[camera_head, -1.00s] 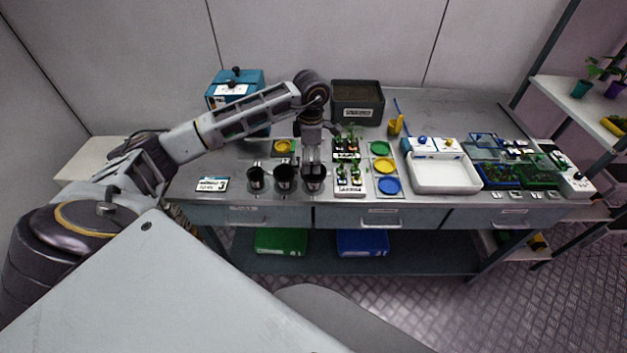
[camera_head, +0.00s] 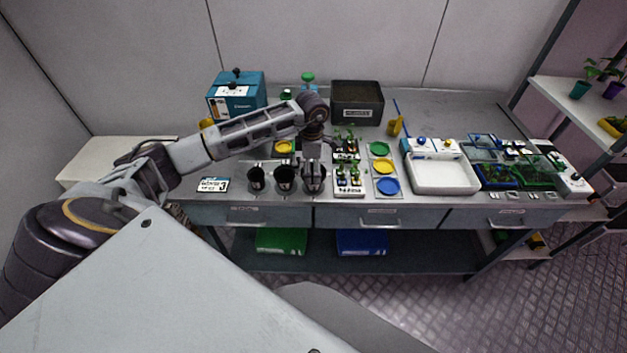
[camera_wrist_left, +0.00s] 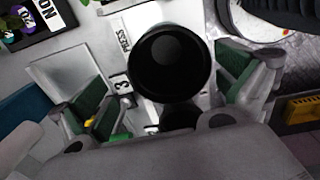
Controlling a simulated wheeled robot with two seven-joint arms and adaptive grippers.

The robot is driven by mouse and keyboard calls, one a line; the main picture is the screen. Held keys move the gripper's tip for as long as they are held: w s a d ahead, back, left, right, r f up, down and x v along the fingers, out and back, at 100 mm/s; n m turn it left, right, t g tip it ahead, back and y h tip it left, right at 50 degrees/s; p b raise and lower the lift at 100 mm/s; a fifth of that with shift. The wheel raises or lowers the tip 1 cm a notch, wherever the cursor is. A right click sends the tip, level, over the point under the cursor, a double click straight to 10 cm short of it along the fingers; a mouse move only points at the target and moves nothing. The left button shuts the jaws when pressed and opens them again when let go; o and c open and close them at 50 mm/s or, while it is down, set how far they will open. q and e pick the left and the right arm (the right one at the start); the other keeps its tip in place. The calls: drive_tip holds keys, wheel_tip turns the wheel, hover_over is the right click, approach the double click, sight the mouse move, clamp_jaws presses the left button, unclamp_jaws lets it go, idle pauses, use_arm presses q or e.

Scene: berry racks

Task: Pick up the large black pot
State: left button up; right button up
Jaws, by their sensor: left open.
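Three black pots stand in a row near the front edge of the bench: a left pot (camera_head: 256,179), a middle pot (camera_head: 285,179) and a right pot (camera_head: 315,185). My left gripper (camera_head: 314,170) points down at the right pot, its fingers around the rim area. In the left wrist view, a round black pot (camera_wrist_left: 168,62) lies between the two open, green-padded fingers, with a gap on each side. A second dark round shape (camera_wrist_left: 181,117) shows partly below it. I cannot tell whether any finger touches a pot. My right gripper is out of view.
A seedling tray (camera_head: 349,193) stands close to the right of the pots, then coloured dishes (camera_head: 388,186) and a white tray (camera_head: 443,178). A white label card (camera_head: 213,185) lies to the left. A blue box (camera_head: 236,92) and a dark soil bin (camera_head: 357,103) stand behind.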

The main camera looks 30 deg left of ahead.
use_arm(q)
drive_tip(key=shift+w+f, duration=0.1)
drive_tip(key=shift+f, duration=1)
drive_tip(key=shift+c, duration=0.3)
drive_tip(key=c, duration=0.5)
drive_tip(key=shift+r, duration=0.15)
wheel_tip(320, 180, up, 10)
drive_tip(key=shift+f+b, duration=0.15)
drive_tip(key=shift+b, duration=0.7)
